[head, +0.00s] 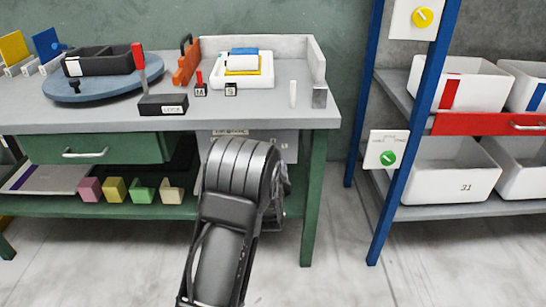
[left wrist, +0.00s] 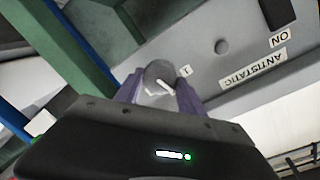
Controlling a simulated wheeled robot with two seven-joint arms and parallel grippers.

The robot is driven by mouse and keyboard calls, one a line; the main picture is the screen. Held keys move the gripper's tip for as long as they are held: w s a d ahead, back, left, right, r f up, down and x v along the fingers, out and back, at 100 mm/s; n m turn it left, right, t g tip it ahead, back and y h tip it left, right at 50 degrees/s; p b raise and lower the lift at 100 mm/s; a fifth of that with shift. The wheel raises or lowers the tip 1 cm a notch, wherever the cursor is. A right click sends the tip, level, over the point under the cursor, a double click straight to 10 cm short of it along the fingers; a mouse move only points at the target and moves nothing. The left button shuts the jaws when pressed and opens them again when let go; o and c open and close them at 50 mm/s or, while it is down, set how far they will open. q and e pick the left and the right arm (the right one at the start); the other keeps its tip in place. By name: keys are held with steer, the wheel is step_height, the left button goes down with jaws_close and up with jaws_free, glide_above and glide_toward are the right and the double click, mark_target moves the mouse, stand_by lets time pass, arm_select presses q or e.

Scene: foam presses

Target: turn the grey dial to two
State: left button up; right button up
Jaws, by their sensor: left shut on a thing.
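The grey dial (left wrist: 158,71) shows in the left wrist view on a grey panel (left wrist: 222,75), with a white pointer line on its face. A small label reading 1 sits beside it, and the pointer is turned away from that label. No label reading two can be made out. My left gripper (left wrist: 161,84) is shut on the dial, with one purple finger on each side. In the head view my left arm covers the dial and the gripper, and only part of the panel (head: 288,146) shows under the bench. My right gripper is in neither view.
A green bench leg (head: 313,200) stands to the right of my arm. Coloured foam blocks (head: 115,190) lie on the lower shelf. A blue rack post (head: 405,140) carries a green dial (head: 388,158).

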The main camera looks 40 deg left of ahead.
arm_select(q)
steer(key=shift+m+p, duration=0.7)
steer(key=shift+m, duration=0.7)
steer(key=o, duration=1.4)
steer(key=shift+c, duration=0.2)
steer(key=p+v, duration=0.1)
steer(key=v, duration=0.6)
steer(key=shift+s+d, duration=0.3)
